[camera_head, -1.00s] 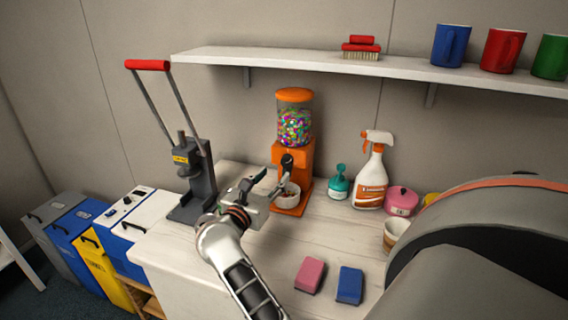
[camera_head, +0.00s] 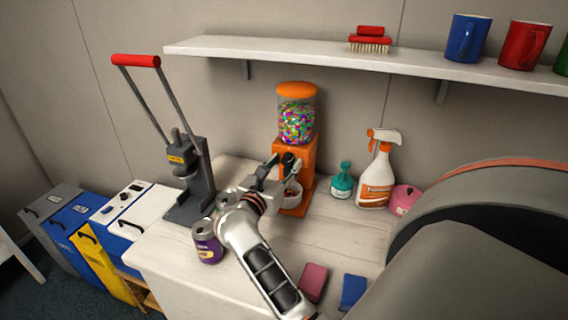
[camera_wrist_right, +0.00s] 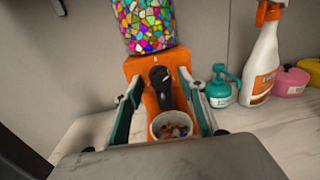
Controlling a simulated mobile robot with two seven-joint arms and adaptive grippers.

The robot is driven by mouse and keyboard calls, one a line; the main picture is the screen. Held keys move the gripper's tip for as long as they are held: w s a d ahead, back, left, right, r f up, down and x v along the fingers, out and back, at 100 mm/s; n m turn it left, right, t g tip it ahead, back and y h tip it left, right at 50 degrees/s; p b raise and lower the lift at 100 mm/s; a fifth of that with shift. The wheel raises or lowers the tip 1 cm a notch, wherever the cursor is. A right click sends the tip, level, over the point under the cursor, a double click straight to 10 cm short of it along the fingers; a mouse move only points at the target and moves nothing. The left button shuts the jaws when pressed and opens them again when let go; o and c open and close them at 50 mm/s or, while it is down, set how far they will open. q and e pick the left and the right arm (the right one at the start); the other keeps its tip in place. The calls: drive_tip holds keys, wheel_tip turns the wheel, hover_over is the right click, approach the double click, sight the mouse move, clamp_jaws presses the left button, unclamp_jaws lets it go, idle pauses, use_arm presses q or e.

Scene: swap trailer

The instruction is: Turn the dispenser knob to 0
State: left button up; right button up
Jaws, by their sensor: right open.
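The candy dispenser (camera_head: 308,155) is orange with a clear globe of coloured candy and stands on the counter by the wall. My right gripper (camera_head: 284,168) is open in front of the dispenser. In the right wrist view its fingers (camera_wrist_right: 161,80) are spread to the left and right of the knob, with gaps to it. A white bowl of candy (camera_wrist_right: 168,120) sits below the knob. My left gripper is not in view.
A purple can (camera_head: 208,243) stands left of my right arm, near a grey press (camera_head: 190,180) with a red handle. A teal bottle (camera_head: 342,182) and a spray bottle (camera_head: 376,180) stand right of the dispenser. A shelf (camera_head: 320,58) runs above.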

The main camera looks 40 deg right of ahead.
drive_tip(key=c, duration=1.1)
drive_tip(key=shift+n, duration=0.3)
drive_tip(key=n, duration=0.3)
drive_tip(key=shift+n, duration=1)
drive_tip(key=shift+h, duration=0.3)
drive_tip(key=o, duration=1.1)
